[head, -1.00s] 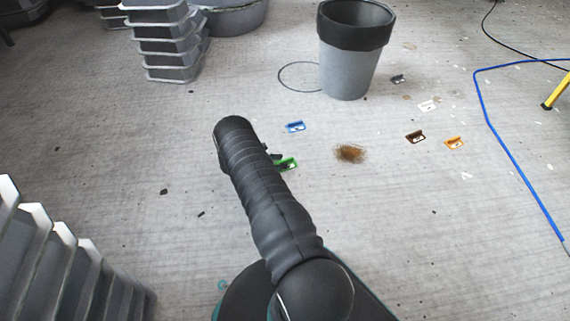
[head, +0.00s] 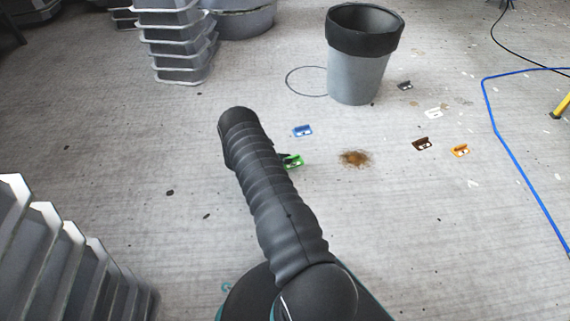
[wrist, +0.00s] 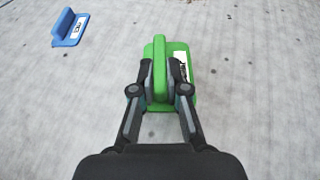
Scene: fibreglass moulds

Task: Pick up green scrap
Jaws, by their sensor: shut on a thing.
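The green scrap (wrist: 183,58) is a flat piece with an upright rib and a white label. In the wrist view my gripper (wrist: 160,82) is shut on the rib, one finger on each side. In the head view the green scrap (head: 293,161) shows only partly beside my dark arm, which hides most of my gripper. I cannot tell whether the scrap is touching the floor.
A blue scrap (head: 302,131) lies just beyond, also in the wrist view (wrist: 70,28). A brown scrap (head: 422,144), an orange scrap (head: 460,151) and a white scrap (head: 433,113) lie right. A grey bin (head: 358,78) stands behind. Stacked grey moulds (head: 60,250) stand at left.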

